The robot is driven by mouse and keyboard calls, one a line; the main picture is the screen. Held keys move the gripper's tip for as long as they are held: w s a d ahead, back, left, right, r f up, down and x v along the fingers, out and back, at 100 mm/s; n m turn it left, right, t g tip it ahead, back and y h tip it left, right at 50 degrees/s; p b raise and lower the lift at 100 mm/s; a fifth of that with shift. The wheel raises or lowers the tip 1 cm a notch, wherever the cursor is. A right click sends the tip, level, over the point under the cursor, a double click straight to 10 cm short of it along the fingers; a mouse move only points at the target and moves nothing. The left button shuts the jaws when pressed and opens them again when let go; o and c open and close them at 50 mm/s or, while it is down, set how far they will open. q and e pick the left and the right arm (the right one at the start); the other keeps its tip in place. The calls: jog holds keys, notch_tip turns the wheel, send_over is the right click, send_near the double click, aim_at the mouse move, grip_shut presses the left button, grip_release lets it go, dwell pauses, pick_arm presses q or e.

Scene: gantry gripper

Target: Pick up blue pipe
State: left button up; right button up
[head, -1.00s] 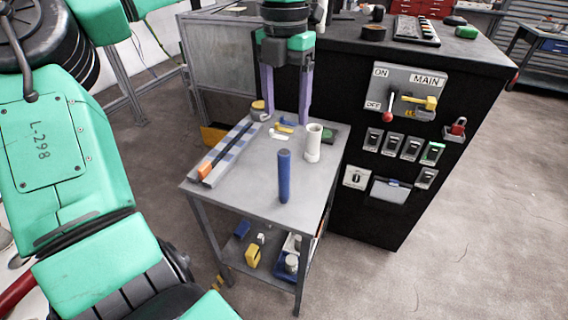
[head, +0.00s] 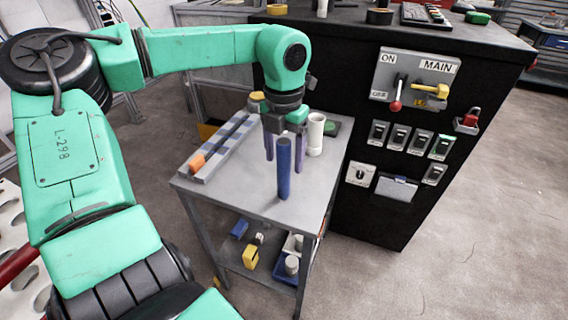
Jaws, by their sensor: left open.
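The blue pipe (head: 284,176) stands upright on the grey cart top (head: 230,185), near its front right part. My left gripper (head: 284,164) points down over the cart with its two purple fingers apart. In the picture one finger shows on each side of the pipe's upper part. The pipe shows in front of the gripper body, so I cannot tell whether the fingers are around it or just behind it. No grip on the pipe shows. My right gripper is not in view.
A white pipe (head: 316,135) stands close to the right finger. A long rail with an orange end (head: 197,163) lies along the cart's left side. A black cabinet (head: 345,215) with switches stands at the right. The cart's lower shelf holds a yellow part (head: 250,256).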

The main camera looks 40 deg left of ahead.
pick_arm(q)
notch_tip(320, 180, down, 2)
jog(key=shift+a+f, duration=0.1)
jog(key=shift+f, duration=0.05)
grip_shut()
notch_tip(320, 180, up, 20)
jog(key=p, duration=0.1)
